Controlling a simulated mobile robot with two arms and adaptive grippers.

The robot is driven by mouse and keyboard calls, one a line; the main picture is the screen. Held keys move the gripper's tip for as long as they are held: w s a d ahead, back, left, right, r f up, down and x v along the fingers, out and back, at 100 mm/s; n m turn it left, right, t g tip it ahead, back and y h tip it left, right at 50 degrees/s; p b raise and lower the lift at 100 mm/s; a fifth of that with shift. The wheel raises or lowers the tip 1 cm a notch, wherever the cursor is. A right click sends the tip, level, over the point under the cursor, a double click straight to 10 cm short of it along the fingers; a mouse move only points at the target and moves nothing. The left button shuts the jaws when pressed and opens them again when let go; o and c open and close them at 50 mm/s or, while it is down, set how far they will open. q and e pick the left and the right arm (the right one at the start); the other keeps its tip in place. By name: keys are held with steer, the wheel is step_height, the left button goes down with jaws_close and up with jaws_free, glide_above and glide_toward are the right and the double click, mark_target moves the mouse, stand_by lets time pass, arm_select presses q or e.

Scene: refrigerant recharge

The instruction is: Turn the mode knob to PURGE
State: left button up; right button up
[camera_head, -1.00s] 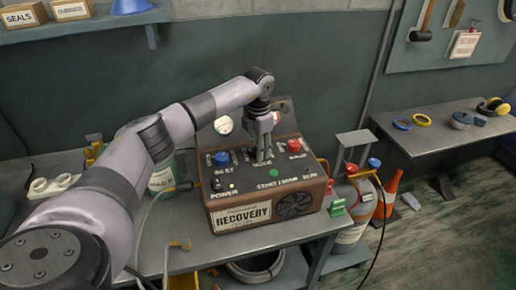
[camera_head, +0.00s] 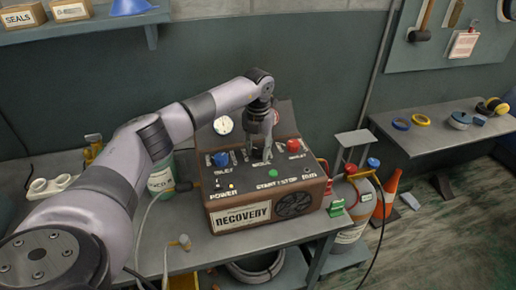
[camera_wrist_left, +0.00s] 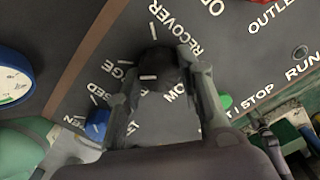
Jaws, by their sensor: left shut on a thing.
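The recovery machine (camera_head: 325,193) stands on the bench, with its control panel facing up and forward. My left gripper (camera_head: 262,155) reaches down onto the panel between the blue knob (camera_head: 220,159) and the red knob (camera_head: 293,145). In the left wrist view its fingers are shut on the dark mode knob (camera_wrist_left: 155,64), which carries a short white mark. The RECOVER label (camera_wrist_left: 182,35) is readable beside it. Another label ending in "GE" is partly covered by a finger. The exact knob setting is hard to tell. My right gripper is not in view.
The green start/stop button (camera_head: 273,173) is close in front of the gripper. A gauge (camera_head: 223,125) is behind the blue knob. A grey cylinder (camera_head: 352,222) stands right of the machine, and a hose (camera_head: 150,215) runs down at left.

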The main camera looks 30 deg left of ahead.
mark_target(258, 150)
arm_select(q)
steer(key=shift+r, duration=0.1)
stand_by(0.3)
steer(key=o, duration=1.2)
steer(key=shift+c, duration=0.2)
step_height(258, 150, up, 12)
